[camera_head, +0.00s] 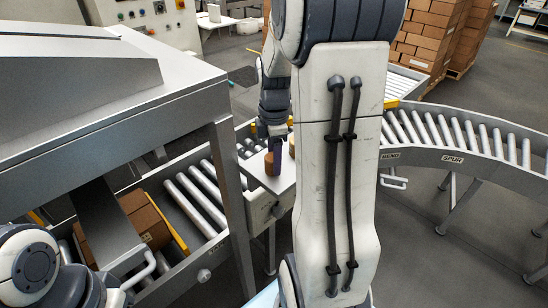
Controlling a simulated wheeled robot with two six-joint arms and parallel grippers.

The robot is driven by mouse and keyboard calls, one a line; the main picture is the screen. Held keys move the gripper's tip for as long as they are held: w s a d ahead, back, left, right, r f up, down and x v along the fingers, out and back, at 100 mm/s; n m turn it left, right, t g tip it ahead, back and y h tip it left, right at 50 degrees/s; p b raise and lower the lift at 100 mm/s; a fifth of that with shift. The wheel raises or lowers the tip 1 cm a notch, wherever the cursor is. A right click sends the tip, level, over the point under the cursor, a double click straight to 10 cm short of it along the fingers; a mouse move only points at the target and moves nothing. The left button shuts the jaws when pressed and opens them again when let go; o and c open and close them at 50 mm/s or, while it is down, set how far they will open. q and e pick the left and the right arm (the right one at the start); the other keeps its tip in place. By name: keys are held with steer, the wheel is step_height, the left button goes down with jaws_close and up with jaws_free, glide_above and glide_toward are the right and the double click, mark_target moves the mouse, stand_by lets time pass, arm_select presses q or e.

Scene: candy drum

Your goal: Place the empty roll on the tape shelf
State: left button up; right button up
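My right arm fills the middle of the head view, and its gripper (275,163) points down over a small light shelf plate (259,178) beside the conveyor. A small brown roll (268,165) is at the dark fingers, touching or just beside them. It seems to rest on the plate or just above it. I cannot tell whether the fingers are closed on it. A tan roll-like thing (291,146) shows behind, partly hidden by my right arm. My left arm is at the lower left, and its gripper is out of view.
A grey machine frame (228,190) stands left of the shelf. A roller conveyor (195,195) runs beside it, with a cardboard box (147,220) on it. Another conveyor (450,135) curves off to the right. Stacked cartons (428,35) stand behind. Open floor lies at the lower right.

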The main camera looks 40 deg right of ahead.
steer(key=o, duration=0.4)
steer(key=shift+r, duration=0.1)
step_height(320, 180, up, 12)
steer(key=b, duration=0.1)
steer(key=s+a+f+m, duration=0.1)
steer(key=a+f, duration=0.2)
steer(key=a, duration=0.7)
steer(key=s+a+f+m, duration=0.1)
steer(key=s+a+f, duration=0.15)
steer(key=a, duration=0.75)
steer(key=s+a+f+m, duration=0.1)
steer(key=s+a+f, duration=0.2)
steer(key=s+a, duration=0.2)
steer(key=s+a+f+m+y, duration=0.1)
steer(key=s+a+f+m, duration=0.1)
steer(key=s+a, duration=0.3)
steer(key=s+f, duration=0.1)
steer(key=s, duration=0.1)
steer(key=shift+s+a+f+m, duration=0.3)
steer(key=shift+s+f, duration=0.1)
